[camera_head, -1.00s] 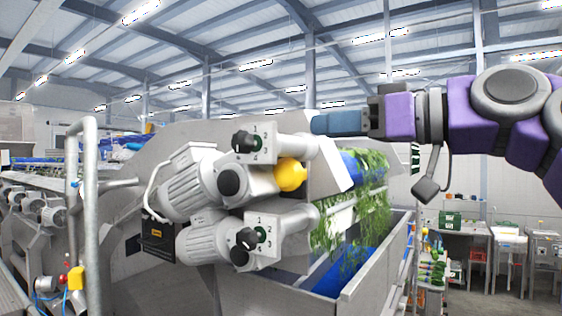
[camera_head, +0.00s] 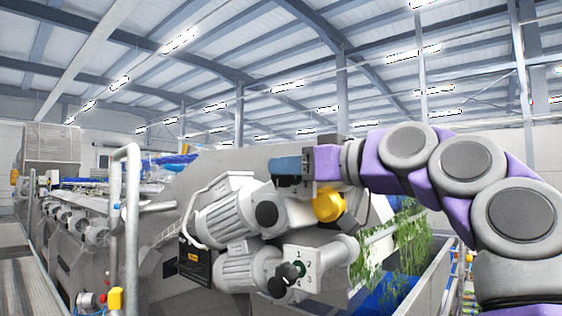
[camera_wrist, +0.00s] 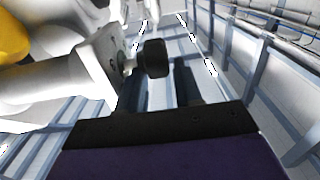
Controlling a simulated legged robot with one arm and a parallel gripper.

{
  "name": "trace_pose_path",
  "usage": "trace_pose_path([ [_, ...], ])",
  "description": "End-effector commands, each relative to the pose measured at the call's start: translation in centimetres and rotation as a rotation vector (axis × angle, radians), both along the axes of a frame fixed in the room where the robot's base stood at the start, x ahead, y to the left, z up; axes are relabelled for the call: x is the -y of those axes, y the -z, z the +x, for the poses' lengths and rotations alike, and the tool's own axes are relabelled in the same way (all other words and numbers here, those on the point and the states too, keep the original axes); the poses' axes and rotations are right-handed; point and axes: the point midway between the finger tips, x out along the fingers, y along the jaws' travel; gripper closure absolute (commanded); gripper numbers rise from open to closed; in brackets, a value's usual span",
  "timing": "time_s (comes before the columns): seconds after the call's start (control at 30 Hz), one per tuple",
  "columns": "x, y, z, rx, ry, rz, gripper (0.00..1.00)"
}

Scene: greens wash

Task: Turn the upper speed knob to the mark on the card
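My gripper (camera_head: 280,167), with blue fingers, reaches left across the upper speed unit in the head view and hides the upper knob there. In the wrist view the black upper knob (camera_wrist: 154,58) sticks out from its pale numbered plate (camera_wrist: 108,58). My gripper (camera_wrist: 158,82) looks open there, its two dark fingers apart, with the knob just beyond or between their tips; I cannot tell whether they touch it. The knob's pointer setting is not readable. The lower knob (camera_head: 287,271) stands on its own numbered plate (camera_head: 304,266), below my gripper. I cannot make out the card.
A yellow round part (camera_head: 328,206) sits just under my gripper. Grey motors (camera_head: 226,212) with black end caps stand left of the knobs. A metal trough (camera_head: 425,290) with greens is at lower right. A bent pipe rail (camera_head: 131,225) rises at left.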

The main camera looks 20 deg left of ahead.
Motion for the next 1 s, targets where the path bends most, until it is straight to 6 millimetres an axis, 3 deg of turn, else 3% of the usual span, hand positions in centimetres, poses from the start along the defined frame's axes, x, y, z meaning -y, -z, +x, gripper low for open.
trace_pose_path([
  [0.2,-1.8,0.0,0.9,-0.002,0.001,0.001,0.66],
  [0.57,-2.1,0.0,1.0,-0.001,0.001,0.001,0.67],
  [0.9,-2.1,0.1,1.1,-0.002,0.001,0.001,0.99],
  [1.0,-2.1,0.0,1.1,-0.002,0.001,0.0,1.0],
])
